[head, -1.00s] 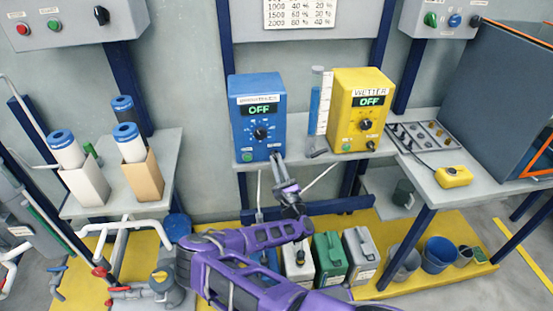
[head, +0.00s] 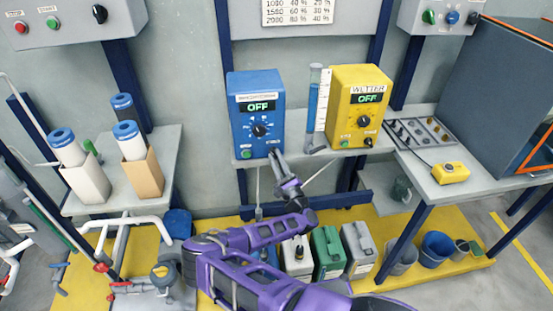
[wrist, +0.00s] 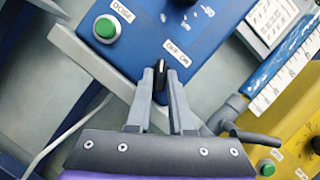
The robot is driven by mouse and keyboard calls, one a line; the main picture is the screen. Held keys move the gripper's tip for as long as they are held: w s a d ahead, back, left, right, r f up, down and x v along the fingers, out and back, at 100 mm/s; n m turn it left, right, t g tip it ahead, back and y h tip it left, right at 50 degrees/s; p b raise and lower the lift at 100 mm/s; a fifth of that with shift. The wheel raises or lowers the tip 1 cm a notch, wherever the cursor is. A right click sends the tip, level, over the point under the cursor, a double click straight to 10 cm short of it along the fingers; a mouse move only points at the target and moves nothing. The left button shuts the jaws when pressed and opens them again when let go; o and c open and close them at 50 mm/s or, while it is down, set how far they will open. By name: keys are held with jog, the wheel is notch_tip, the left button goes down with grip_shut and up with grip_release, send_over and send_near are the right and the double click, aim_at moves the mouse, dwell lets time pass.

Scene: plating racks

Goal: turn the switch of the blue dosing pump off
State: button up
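The blue dosing pump (head: 244,133) stands on the grey shelf, and its display reads OFF in the head view. Its small black switch (wrist: 160,68) is at the lower right of its front, below the OFF and ON labels, next to the green DOSE button (wrist: 105,28). My gripper (head: 274,153) is at the pump's lower right corner. In the wrist view my gripper (wrist: 163,76) has its two fingers apart, one on each side of the switch. I cannot tell whether they touch it.
A yellow pump (head: 353,130) marked WETTER, also reading OFF, stands to the right. A measuring cylinder (head: 312,105) stands between the pumps. Canisters (head: 328,254) stand below the shelf. A yellow box (head: 450,172) lies on the right table.

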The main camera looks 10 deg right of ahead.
jog(key=o, duration=0.3)
jog(key=v, duration=1.7)
jog(key=shift+s+b, duration=0.2)
jog(key=shift+b, duration=0.15)
